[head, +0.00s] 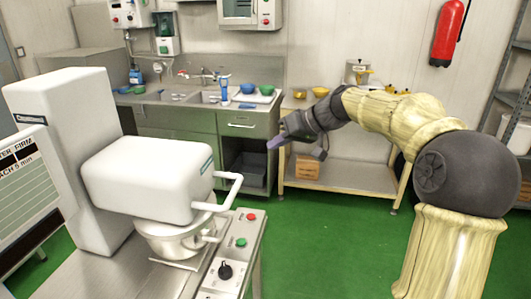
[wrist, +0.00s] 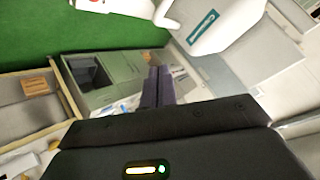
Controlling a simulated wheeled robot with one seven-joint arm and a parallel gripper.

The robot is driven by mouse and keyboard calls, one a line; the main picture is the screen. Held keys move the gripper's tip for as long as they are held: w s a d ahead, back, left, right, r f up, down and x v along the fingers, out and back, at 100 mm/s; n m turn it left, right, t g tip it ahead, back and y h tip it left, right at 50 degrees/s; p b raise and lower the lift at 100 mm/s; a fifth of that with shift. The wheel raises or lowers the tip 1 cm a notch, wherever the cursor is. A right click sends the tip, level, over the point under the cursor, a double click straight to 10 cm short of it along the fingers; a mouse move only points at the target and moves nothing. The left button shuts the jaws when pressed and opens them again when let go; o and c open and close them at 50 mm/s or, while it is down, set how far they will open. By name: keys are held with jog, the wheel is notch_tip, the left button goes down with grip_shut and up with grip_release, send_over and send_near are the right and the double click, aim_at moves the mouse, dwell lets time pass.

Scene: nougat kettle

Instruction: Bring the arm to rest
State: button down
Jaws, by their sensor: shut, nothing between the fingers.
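My arm reaches in from the right in the head view, its cream and dark links bent over the floor. My gripper (head: 276,143) points left, in open air in front of the green sink cabinet. Its purple-grey fingers (wrist: 158,86) lie side by side in the wrist view, shut with nothing between them. It touches nothing that I can see.
A white kettle machine (head: 150,180) with a white handle and a button panel (head: 232,255) stands at the front left. A sink counter (head: 185,97) and a cream-legged table (head: 345,173) stand behind. Green floor (head: 330,240) lies clear between them.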

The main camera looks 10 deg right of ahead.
jog(key=shift+s+d+r, duration=0.2)
jog(key=shift+d+r, duration=0.05)
jog(key=shift+r, duration=0.05)
jog(key=s+d+f+m+g+h+p, duration=0.1)
jog(key=s+f+h, duration=0.3)
jog(key=s+f, duration=0.6)
jog(key=s+d+f+m+g+h+p, duration=0.2)
jog(key=s+f+m+h, duration=0.1)
jog(key=s+f, duration=0.8)
jog(key=s+h, duration=0.1)
jog(key=s, duration=0.4)
jog(key=shift+f, duration=0.3)
jog(key=shift+w+a, duration=0.1)
